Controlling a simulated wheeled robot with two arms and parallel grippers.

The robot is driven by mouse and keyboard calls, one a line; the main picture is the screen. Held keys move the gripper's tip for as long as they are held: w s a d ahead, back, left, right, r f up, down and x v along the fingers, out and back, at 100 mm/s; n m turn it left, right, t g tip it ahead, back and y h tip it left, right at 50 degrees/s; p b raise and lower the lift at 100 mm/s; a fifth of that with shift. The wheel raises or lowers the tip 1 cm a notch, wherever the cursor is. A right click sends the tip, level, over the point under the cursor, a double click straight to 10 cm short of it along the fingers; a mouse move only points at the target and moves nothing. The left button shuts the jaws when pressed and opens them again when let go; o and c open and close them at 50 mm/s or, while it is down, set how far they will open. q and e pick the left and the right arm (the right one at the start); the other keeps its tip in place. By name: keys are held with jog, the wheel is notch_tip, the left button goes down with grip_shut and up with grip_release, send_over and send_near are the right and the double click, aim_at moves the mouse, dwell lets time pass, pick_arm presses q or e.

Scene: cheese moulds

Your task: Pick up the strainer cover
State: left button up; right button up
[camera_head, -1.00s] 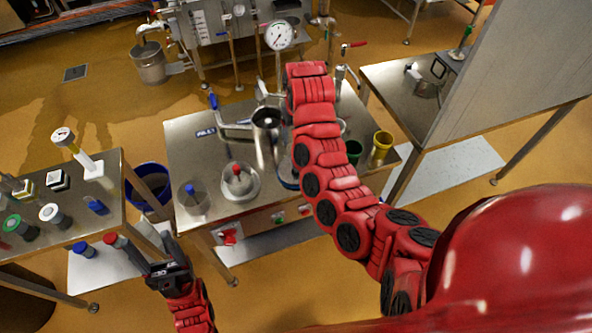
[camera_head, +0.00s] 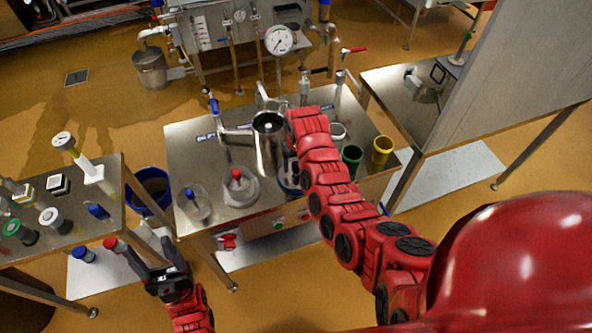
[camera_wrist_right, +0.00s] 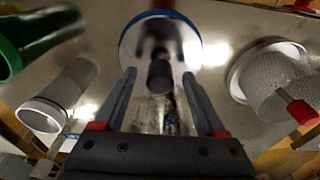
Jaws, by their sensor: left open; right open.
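In the right wrist view, a round, pale metal piece with a blue rim and a dark knob (camera_wrist_right: 190,45) is straight ahead; I take it to be the strainer cover. In the head view its blue edge (camera_head: 288,187) shows beside my right arm, partly hidden. My right gripper (camera_wrist_right: 158,82) is open, its fingers either side of the knob in the picture; whether they touch it I cannot tell. My left gripper (camera_head: 146,246) is open and empty at the lower left, away from the steel table (camera_head: 190,150).
A red-knobbed round piece (camera_head: 238,186) stands left of my right arm; a perforated one with a red knob (camera_wrist_right: 283,85) shows in the wrist view. A steel jug (camera_head: 268,150) stands close behind. A green cup (camera_head: 351,160) and yellow cup (camera_head: 382,150) are at the right.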

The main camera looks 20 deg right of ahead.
jog(key=shift+f, duration=0.4)
grip_shut()
